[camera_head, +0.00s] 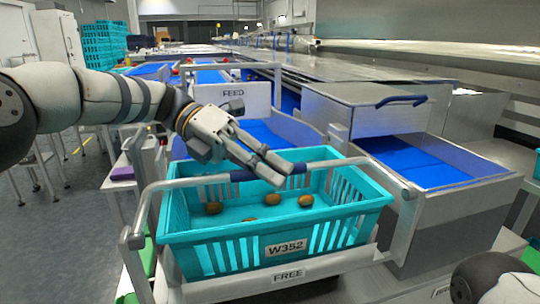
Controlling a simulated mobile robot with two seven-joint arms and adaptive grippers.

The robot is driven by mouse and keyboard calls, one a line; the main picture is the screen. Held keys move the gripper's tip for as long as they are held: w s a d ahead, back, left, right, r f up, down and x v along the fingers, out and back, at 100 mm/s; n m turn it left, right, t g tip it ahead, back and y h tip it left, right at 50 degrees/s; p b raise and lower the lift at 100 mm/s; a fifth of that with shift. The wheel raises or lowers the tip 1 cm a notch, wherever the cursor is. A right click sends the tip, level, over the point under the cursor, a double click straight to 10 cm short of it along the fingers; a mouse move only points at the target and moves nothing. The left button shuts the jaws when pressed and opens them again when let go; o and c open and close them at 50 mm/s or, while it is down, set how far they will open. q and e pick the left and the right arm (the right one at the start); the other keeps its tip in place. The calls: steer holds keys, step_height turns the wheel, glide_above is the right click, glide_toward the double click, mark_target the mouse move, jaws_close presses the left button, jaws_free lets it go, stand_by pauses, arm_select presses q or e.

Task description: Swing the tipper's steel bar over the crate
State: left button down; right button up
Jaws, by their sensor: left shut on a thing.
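The tipper's steel bar (335,163) is a grey tube with blue grip sections. It runs across the picture above the turquoise crate (205,240), and its left side arm bends down to a pivot at the tipper's front left. My left gripper (278,170) comes in from the left and is shut on the bar between the blue sections. The crate sits upright in the tipper (345,268), labelled W352, with several brown dates (272,199) on its floor. The fingers hide part of the bar. My right gripper is out of view.
A feed hopper labelled FEED (232,93) stands behind the crate. To the right is a steel machine with a lidded box (365,110) and a blue-lined tray (415,160). Stacked turquoise crates (105,42) stand at the back left. Grey floor is open at the left.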

arm_select(q)
steer(key=shift+f, duration=0.45)
stand_by(0.3)
steer(key=c, duration=1.7)
jaws_free()
steer(key=shift+o, duration=0.2)
steer(key=shift+r, duration=0.1)
steer(key=v, duration=0.7)
steer(key=shift+a, duration=0.2)
